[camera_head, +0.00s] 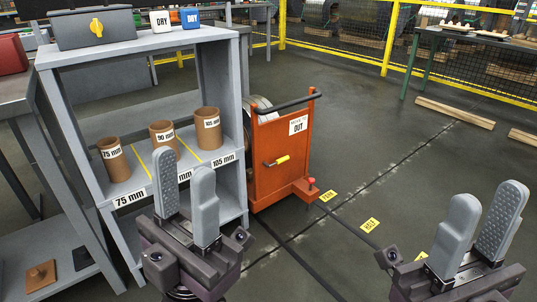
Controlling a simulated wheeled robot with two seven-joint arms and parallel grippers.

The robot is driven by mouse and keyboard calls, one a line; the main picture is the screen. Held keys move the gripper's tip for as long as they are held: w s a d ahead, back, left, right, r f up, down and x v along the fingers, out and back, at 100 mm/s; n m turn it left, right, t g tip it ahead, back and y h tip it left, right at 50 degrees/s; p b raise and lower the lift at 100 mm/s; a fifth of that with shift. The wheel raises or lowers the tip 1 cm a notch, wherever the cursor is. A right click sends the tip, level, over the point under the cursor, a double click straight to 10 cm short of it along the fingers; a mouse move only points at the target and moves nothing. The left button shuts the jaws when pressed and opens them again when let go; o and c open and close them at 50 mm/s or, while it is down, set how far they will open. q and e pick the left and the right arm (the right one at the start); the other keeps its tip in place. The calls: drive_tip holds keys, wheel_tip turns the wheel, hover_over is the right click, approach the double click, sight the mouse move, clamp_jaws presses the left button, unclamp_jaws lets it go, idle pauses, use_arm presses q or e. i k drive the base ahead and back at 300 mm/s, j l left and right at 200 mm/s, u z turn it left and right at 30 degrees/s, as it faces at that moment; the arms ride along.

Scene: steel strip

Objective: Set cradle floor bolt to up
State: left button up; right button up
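An orange cradle cart (285,150) stands beside the grey shelf, with a white sign reading OUT (298,125) on its side. A red knob (312,184) sits on a short post at the cart's lower front corner, near the floor; it looks like the floor bolt, but I cannot tell its setting. A yellow-handled lever (279,161) is on the cart's side panel. My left gripper (185,165) is open and empty in front of the shelf. My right gripper (488,195) is open and empty at the lower right. Both are apart from the cart.
The grey shelf (131,193) holds brown tubes labelled 75, 90 and 105 mm. Yellow floor labels (370,225) lie along dark floor lines right of the cart. Wooden beams (455,113) lie farther right. The floor between my grippers is clear.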

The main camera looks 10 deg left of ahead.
sight(311, 180)
drive_tip(key=i+u, duration=0.1)
drive_tip(key=i, duration=0.65)
drive_tip(key=i+u, duration=0.15)
drive_tip(key=i, duration=0.65)
drive_tip(key=i+l+u, duration=0.1)
drive_tip(key=i, duration=0.65)
